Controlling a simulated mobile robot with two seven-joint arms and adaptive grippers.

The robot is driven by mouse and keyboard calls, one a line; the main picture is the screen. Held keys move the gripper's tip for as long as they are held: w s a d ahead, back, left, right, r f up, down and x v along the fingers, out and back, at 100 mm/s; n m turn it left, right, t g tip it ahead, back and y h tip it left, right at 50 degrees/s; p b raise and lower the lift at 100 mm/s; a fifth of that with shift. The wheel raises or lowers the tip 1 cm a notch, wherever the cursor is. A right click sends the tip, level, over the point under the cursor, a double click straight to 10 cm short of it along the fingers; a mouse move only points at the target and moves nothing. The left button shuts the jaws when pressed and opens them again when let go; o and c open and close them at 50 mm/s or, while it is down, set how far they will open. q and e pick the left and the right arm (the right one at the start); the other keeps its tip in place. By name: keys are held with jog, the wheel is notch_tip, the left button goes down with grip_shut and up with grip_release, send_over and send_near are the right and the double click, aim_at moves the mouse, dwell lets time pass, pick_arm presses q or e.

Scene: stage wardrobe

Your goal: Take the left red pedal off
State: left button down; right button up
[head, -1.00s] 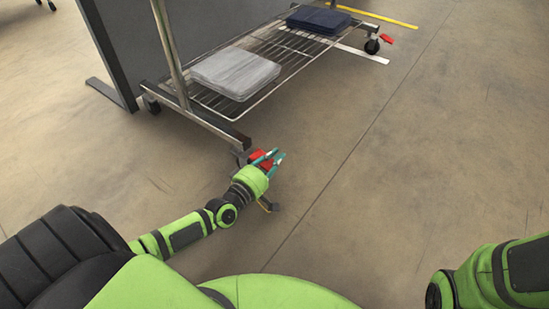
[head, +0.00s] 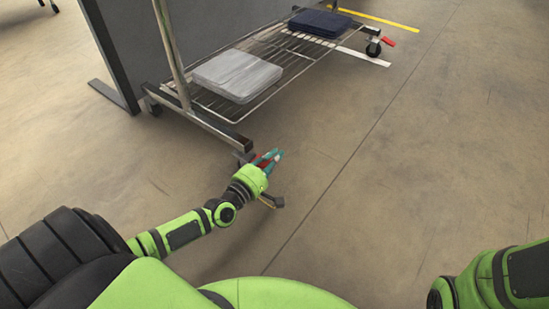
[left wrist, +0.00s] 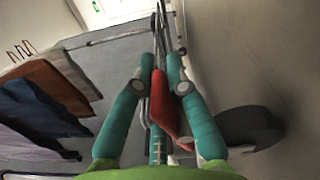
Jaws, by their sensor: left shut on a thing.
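The left red pedal (left wrist: 165,105) shows between the fingers of my left gripper (left wrist: 163,82) in the left wrist view. The gripper is shut on it. In the head view my left gripper (head: 274,157) is low over the floor at the rack's near end, and it hides most of the pedal (head: 261,161). I cannot tell whether the pedal still touches the caster there. Another red pedal (head: 389,43) sits on the far right caster (head: 373,48). My right gripper is out of view.
The wheeled rack (head: 220,131) has a wire bottom shelf (head: 291,78) with a grey folded stack (head: 237,76) and a dark blue one (head: 319,23). A dark grey panel (head: 130,45) stands behind it. Hanging garments (left wrist: 45,85) show in the left wrist view. The floor to the right is clear.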

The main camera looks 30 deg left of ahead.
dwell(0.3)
pick_arm(q)
jog(key=c, duration=1.2)
grip_release()
jog(key=shift+s, duration=0.1)
jog(key=s, duration=0.8)
jog(key=s+a, duration=0.1)
jog(key=s, duration=0.2)
jog(key=shift+s, duration=0.4)
jog(key=shift+r, duration=0.1)
